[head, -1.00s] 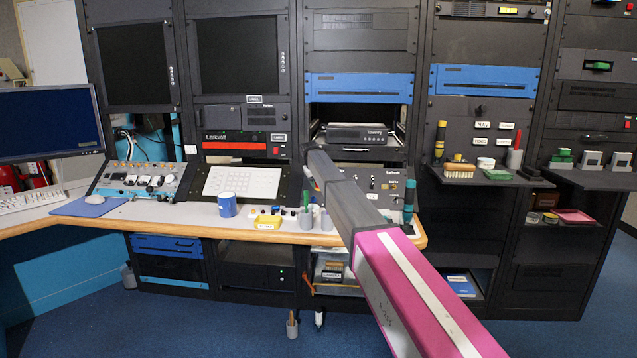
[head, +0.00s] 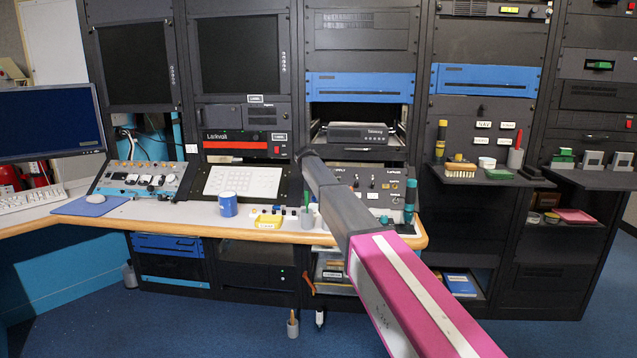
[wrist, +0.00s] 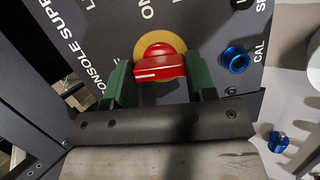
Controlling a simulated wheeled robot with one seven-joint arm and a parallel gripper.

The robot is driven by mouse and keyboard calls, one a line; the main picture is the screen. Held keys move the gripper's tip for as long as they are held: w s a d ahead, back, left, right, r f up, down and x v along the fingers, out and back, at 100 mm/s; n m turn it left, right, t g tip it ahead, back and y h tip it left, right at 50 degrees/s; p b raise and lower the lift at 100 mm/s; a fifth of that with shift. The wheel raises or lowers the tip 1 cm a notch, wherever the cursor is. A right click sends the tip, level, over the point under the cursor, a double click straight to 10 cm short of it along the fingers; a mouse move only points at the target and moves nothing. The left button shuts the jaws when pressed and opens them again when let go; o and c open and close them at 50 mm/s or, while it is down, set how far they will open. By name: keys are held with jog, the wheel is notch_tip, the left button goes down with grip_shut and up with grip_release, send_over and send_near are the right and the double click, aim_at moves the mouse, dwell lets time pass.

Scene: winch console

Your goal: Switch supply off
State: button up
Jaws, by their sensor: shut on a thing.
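A red rotary knob (wrist: 160,66) with a white pointer line sits on a yellow round plate (wrist: 160,45) on the dark panel lettered CONSOLE SUPPLY (wrist: 95,25). My gripper (wrist: 160,80) has green fingers on either side of the knob and is shut on it. In the wrist view the pointer line lies nearly level across the knob. The nearby position letters are only partly visible. In the head view the supply panel (head: 376,187) stands on the desk. My arm hides the knob and my fingers there.
A blue knob marked CAL (wrist: 235,60) sits right of the red one, with another blue part (wrist: 278,142) below it. A teal cylinder (head: 409,200) stands right.

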jog(key=shift+n, duration=0.6)
jog(key=o, duration=0.9)
jog(key=shift+o, duration=0.2)
jog(key=shift+s, duration=0.1)
jog(key=v, duration=1)
jog(key=shift+s+r, duration=0.25)
jog(key=shift+s, duration=0.1)
jog(key=shift+a, duration=0.15)
